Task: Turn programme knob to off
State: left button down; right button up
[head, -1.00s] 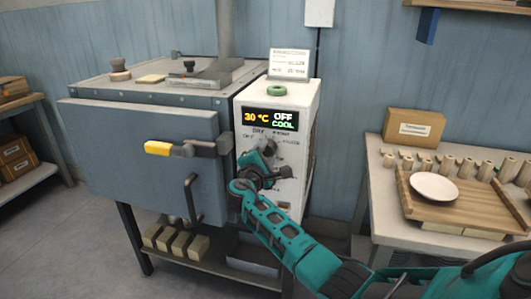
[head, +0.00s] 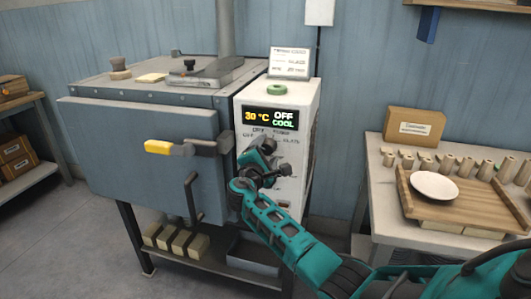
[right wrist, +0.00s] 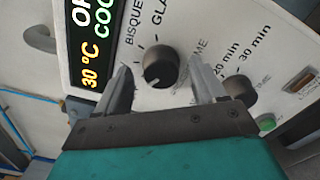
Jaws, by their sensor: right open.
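The programme knob (right wrist: 160,64) is a round black dial on the white control panel (head: 299,107). In the right wrist view it sits between the two fingertips of my right gripper (right wrist: 159,72), with a visible gap at each side. BISQUE and part of GLAZE are printed above it. A small pale mark shows at its lower edge; I cannot tell which label it points at. In the head view my right gripper (head: 262,158) is at the panel and hides part of the knob area. The display (head: 270,119) reads 30 °C, OFF and COOL. My left gripper is not in view.
A second black knob (right wrist: 240,89), with minute labels, is close to my right finger. A green button (right wrist: 266,122) is below it. The oven door (head: 140,160) has a yellow-ended latch (head: 158,147). A bench with a plate (head: 434,186) stands at right.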

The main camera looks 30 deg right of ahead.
jog(key=shift+s+a, duration=0.1)
jog(key=v, duration=1.2)
jog(key=shift+s+a, duration=0.2)
jog(key=shift+s, duration=0.05)
jog(key=s+a+f+m+y, duration=0.1)
jog(key=s+a+f+y, duration=0.2)
jog(key=f, duration=0.4)
jog(key=s+a+f+m+y, duration=0.1)
jog(key=s+f+y, duration=0.3)
jog(key=f, duration=0.2)
jog(key=s+a+f+m+y, duration=0.1)
jog(key=s+a+f+y, duration=0.25)
jog(key=f, duration=0.35)
jog(key=s+a+f+m+y, duration=0.1)
jog(key=s+a+m+y, duration=0.1)
jog(key=s+m, duration=0.2)
jog(key=s+a+f+m+y, duration=0.2)
jog(key=s+m+y, duration=0.1)
jog(key=s, duration=0.7)
jog(key=shift+a+m+g, duration=0.3)
jog(key=shift+m, duration=0.5)
jog(key=shift+f, duration=0.15)
